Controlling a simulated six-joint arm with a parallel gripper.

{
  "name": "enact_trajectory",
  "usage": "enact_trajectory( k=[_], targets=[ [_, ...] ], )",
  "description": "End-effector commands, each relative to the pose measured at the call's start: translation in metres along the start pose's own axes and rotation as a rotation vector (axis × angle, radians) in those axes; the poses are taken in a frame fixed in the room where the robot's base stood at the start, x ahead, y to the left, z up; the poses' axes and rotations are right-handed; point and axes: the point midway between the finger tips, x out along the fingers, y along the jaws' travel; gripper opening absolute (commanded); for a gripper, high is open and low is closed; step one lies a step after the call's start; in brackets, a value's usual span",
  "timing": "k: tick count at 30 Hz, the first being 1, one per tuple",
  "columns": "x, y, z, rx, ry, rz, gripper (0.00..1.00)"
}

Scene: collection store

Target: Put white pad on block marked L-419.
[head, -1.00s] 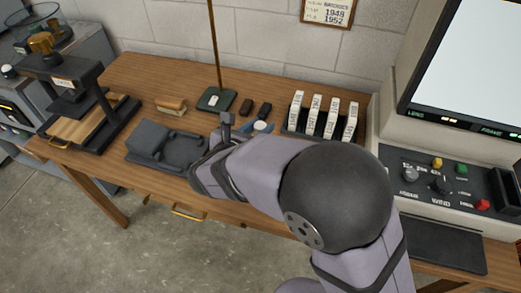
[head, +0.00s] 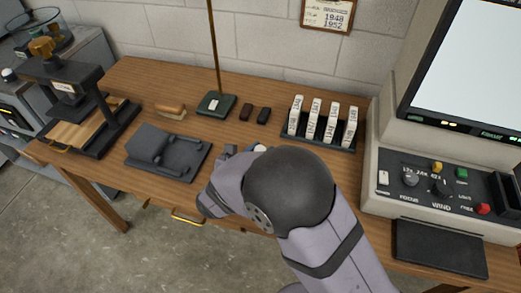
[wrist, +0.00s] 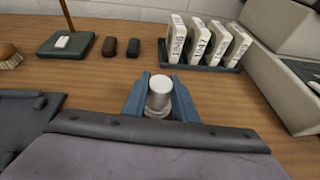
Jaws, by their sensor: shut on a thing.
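The white pad (wrist: 160,92) shows in the wrist view as a short white cylinder with a wider lower part. My gripper (wrist: 159,84) is shut on it, with a blue finger on each side. In the head view my arm hides most of the gripper, and only a bit of the white pad (head: 260,148) shows. Several white blocks with black markings (head: 312,121) stand upright in a dark rack (head: 318,143), behind and to the right of my gripper. They also show in the wrist view (wrist: 198,42). I cannot surely read which one is L-419.
A brush (head: 171,111) and a grey cradle (head: 186,160) lie left. A large viewer (head: 378,185) bounds the right. Bare tabletop separates gripper and rack.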

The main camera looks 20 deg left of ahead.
Motion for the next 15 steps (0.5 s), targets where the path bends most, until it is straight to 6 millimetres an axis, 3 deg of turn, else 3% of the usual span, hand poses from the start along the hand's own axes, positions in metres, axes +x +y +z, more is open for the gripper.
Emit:
enact_trajectory(
  k=[9,10,12,15],
  targets=[
    [0.0017,0.0002,-0.0039,0.0,-0.001,0.0,0.04],
    [0.0013,0.0002,-0.0031,0.0,0.0,0.0,0.3],
    [0.0011,0.0001,-0.0025,0.0,0.0,0.0,0.44],
    [0.0011,0.0001,-0.0025,0.0,0.0,0.0,0.44]
  ],
)
